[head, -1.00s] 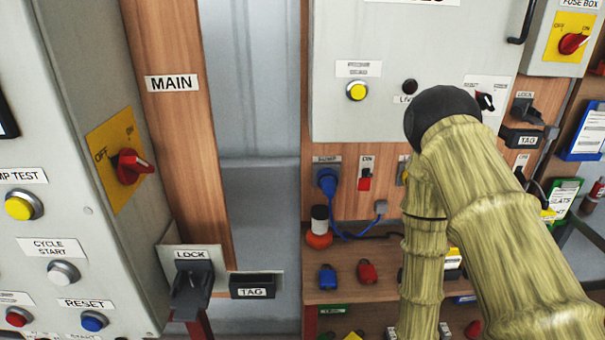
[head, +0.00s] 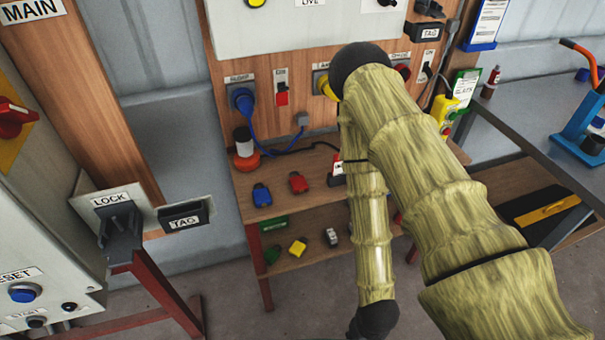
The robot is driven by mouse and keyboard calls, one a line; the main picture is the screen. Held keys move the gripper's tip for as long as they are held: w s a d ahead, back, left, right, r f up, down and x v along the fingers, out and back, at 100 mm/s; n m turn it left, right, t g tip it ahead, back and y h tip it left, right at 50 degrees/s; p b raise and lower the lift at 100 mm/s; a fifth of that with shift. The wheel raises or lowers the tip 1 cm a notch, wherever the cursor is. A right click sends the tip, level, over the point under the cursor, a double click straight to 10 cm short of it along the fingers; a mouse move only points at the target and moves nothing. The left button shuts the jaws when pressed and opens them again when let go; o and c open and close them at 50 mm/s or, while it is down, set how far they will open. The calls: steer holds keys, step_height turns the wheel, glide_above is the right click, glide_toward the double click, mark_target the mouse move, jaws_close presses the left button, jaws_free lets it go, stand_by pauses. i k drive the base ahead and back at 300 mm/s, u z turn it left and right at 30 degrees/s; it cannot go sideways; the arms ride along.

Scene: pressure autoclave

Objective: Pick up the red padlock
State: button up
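The red padlock (head: 298,182) lies on the upper shelf of the wooden stand (head: 318,165), in the middle of the head view. A blue padlock (head: 261,195) lies just left of it. The red padlock is in full view, with nothing touching it. My arm, with a wood-like covering, fills the right of the head view, to the right of the red padlock. My gripper is not visible, so its opening and anything in it do not show.
A black and orange container (head: 244,150) stands behind the padlocks, with a blue cable (head: 257,136) beside it. The lower shelf holds a yellow padlock (head: 298,247), a green one (head: 272,254) and a grey one (head: 331,237). A LOCK bracket (head: 119,215) projects at left. A grey workbench (head: 520,110) stands right.

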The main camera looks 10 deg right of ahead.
mark_target(297, 184)
steer(key=z, duration=2.75)
steer(key=i, duration=0.75)
steer(key=u, duration=3.45)
